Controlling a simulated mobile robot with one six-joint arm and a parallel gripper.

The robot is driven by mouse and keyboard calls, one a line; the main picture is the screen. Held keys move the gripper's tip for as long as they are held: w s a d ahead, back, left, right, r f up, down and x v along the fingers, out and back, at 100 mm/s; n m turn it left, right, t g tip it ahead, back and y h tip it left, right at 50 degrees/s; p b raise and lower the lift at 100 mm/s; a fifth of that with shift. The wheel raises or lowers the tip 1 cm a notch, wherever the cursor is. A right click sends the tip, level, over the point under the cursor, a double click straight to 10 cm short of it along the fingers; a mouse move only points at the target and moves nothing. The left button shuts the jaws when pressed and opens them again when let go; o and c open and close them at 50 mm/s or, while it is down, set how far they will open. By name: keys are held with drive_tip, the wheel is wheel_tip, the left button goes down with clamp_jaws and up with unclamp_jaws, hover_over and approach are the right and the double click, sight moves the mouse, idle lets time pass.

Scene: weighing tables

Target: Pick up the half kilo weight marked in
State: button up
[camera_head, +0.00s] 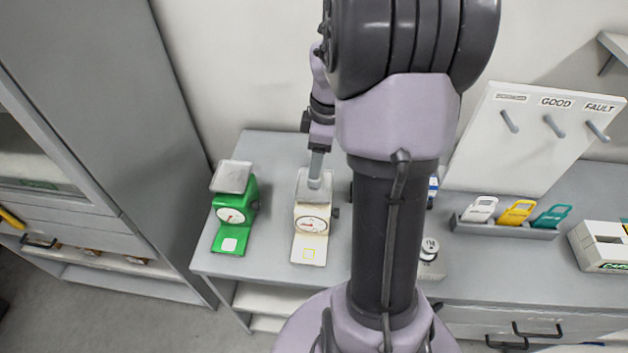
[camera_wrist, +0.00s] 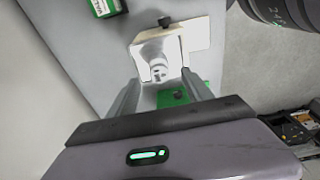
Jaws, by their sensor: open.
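A cream scale (camera_head: 311,220) with a dial and metal pan (camera_head: 328,178) stands on the table. My gripper (camera_head: 315,172) is low over that pan. In the wrist view, my open gripper (camera_wrist: 158,88) has its two fingers apart, with the pale scale (camera_wrist: 160,45) beyond them. A small pale, round-topped piece with dark marks (camera_wrist: 158,72) shows between the fingers; I cannot tell whether it is a weight.
A green scale (camera_head: 235,213) stands left of the cream one. To the right are a rack of coloured tags (camera_head: 517,212), a white peg board (camera_head: 540,130) and a white box (camera_head: 603,247). A tall grey cabinet (camera_head: 125,120) borders the left. My arm hides the table's middle.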

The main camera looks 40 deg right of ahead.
drive_tip(key=f, duration=0.3)
drive_tip(key=f+b, duration=0.1)
drive_tip(key=shift+w+a+f, duration=0.1)
drive_tip(key=shift+w+f, duration=0.15)
drive_tip(key=shift+w, duration=0.05)
clamp_jaws()
drive_tip(key=shift+r, duration=0.1)
